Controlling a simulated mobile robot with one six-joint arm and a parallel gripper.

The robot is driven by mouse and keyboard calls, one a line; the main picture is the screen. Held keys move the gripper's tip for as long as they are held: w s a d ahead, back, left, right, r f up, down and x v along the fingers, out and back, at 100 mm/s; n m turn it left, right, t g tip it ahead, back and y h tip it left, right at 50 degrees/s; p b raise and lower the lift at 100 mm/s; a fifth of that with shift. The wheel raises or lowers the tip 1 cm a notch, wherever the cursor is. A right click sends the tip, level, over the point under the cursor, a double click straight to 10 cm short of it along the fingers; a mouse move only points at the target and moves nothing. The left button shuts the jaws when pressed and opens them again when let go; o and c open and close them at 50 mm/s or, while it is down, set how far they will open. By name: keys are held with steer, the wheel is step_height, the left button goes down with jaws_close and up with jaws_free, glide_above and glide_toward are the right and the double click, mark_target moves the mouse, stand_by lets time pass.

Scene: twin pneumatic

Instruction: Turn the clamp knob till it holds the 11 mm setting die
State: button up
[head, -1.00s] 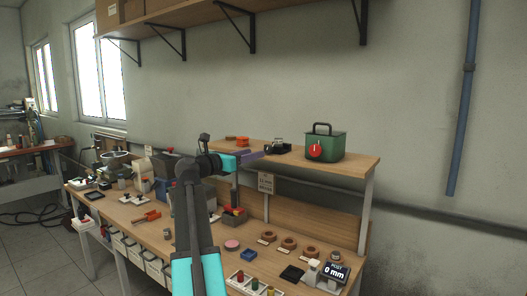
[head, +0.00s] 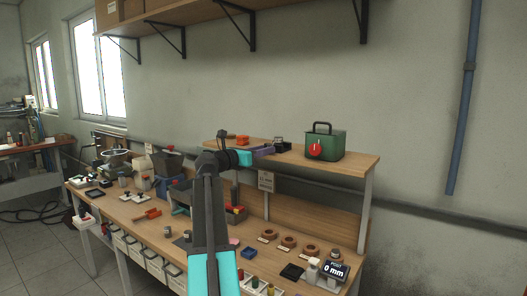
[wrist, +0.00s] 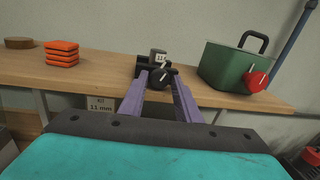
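The clamp (wrist: 148,71) is a small dark fixture at the front of the raised shelf, and also shows in the head view (head: 280,143). Its round black knob (wrist: 163,79) faces me, with a white pointer line tilted to the upper right. A grey block (wrist: 158,53) with a small white label sits at the clamp's top; I cannot read its marking surely. My gripper (wrist: 160,78) has two purple fingers, parted, reaching towards the clamp with the knob showing between their tips. I cannot tell whether they touch it. In the head view my gripper (head: 264,151) is at the shelf's front.
A green box (wrist: 226,68) with a red dial stands right of the clamp. Stacked orange plates (wrist: 62,53) lie left. A card (wrist: 100,104) reading 11 mm hangs below the shelf (head: 350,163). A display (head: 335,270) on the bench reads 0 mm.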

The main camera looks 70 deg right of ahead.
steer(key=c, duration=0.6)
steer(key=shift+m+p, duration=0.3)
steer(key=shift+m, duration=1.2)
steer(key=o, duration=1)
steer(key=shift+o, duration=0.2)
steer(key=shift+a, duration=0.1)
